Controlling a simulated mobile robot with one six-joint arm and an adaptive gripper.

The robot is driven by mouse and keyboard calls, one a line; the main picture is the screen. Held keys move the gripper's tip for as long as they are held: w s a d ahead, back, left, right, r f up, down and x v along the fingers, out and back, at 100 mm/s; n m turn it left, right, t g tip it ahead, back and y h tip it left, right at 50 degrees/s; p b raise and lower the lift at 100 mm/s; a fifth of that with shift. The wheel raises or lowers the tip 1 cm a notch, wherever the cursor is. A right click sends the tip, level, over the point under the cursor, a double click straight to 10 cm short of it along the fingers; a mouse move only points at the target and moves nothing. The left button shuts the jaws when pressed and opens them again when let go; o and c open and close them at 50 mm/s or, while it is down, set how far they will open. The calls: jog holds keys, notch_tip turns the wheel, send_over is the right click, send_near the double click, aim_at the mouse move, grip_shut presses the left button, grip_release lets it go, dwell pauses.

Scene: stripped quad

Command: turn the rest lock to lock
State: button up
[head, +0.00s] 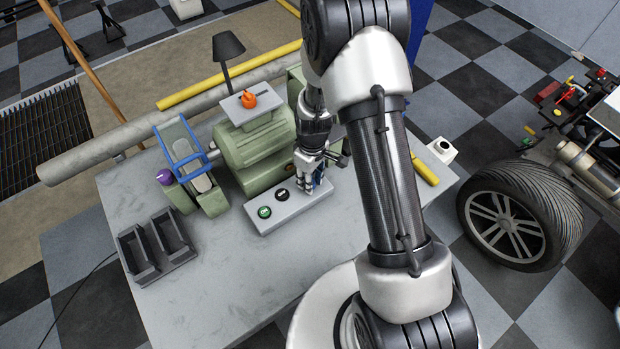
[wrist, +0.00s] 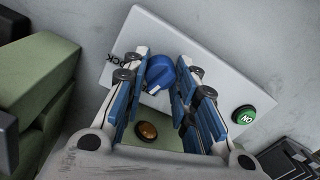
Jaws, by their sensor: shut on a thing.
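The rest lock is a blue knob (wrist: 160,72) with a pale mark on its lower edge, on a light grey panel (wrist: 213,70). Dark lettering, of which "CK" can be read, is left of the knob and partly covered by a finger. My gripper (wrist: 168,85) has its blue-padded fingers on either side of the knob and is shut on it. In the head view my gripper (head: 318,187) is at the right end of the grey control box (head: 262,228) and hides the knob there.
A green ON button (head: 264,212) and a black round control (head: 281,194) are on the same box. A green machine (head: 250,155) stands close behind it. A dark divided tray (head: 155,250) is at the left. The front of the bench is bare.

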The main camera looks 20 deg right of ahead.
jog(key=m, duration=0.4)
jog(key=shift+m, duration=0.3)
jog(key=m, duration=0.4)
jog(key=shift+t, duration=0.3)
jog(key=o, duration=1.1)
jog(key=shift+r, duration=0.1)
jog(key=r, duration=1.2)
jog(key=shift+s+d, duration=0.1)
jog(key=shift+d, duration=0.2)
jog(key=shift+f, duration=0.1)
